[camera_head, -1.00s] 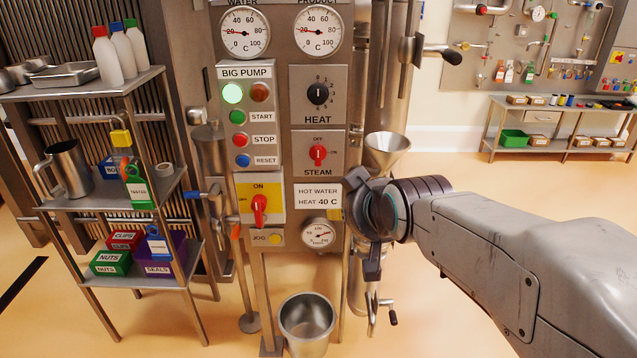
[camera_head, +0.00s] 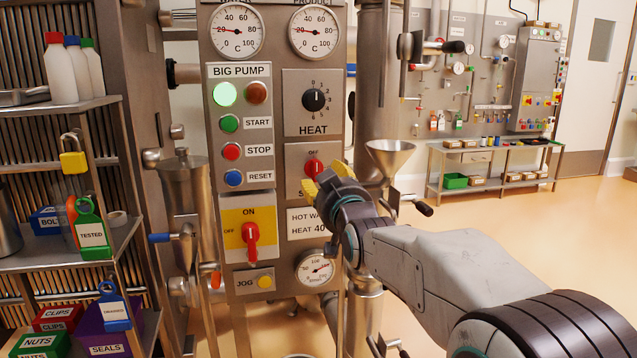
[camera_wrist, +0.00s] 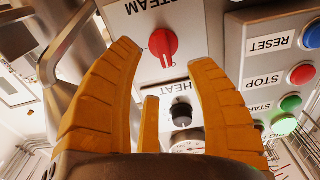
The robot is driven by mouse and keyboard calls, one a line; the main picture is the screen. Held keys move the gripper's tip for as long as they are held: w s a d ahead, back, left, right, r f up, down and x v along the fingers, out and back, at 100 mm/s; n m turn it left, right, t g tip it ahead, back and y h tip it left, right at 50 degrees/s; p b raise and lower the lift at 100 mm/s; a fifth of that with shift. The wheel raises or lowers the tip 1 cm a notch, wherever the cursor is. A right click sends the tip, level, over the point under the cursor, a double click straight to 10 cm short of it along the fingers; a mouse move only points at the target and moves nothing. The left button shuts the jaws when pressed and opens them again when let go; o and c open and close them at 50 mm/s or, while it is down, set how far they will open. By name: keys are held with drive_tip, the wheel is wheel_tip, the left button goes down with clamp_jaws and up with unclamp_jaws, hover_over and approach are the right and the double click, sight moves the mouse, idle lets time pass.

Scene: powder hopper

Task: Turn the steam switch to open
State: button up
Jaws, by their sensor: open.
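The steam switch (camera_head: 314,166) is a red knob on a grey plate on the machine's panel. In the head view my gripper hides its lower part and the STEAM label. In the wrist view the red knob (camera_wrist: 163,45) shows whole, with the STEAM label upside down above it. Its white mark points down in that picture, toward the OFF side, away from the label. My gripper (camera_head: 322,182) has yellow fingers and is open and empty, just in front of and below the knob. In the wrist view its fingertips (camera_wrist: 163,57) stand on either side of the knob, apart from it.
The black HEAT knob (camera_head: 314,99) sits above the steam switch. The pump buttons (camera_head: 230,123) and a red ON switch (camera_head: 251,238) are to the left. A metal funnel (camera_head: 390,158) stands close to the right of my gripper. A shelf (camera_head: 92,245) with boxes is at the left.

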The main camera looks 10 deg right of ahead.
sight(315, 170)
drive_tip(key=shift+w+b, duration=1.4)
drive_tip(key=shift+w, duration=2.05)
drive_tip(key=shift+c, duration=0.2)
clamp_jaws()
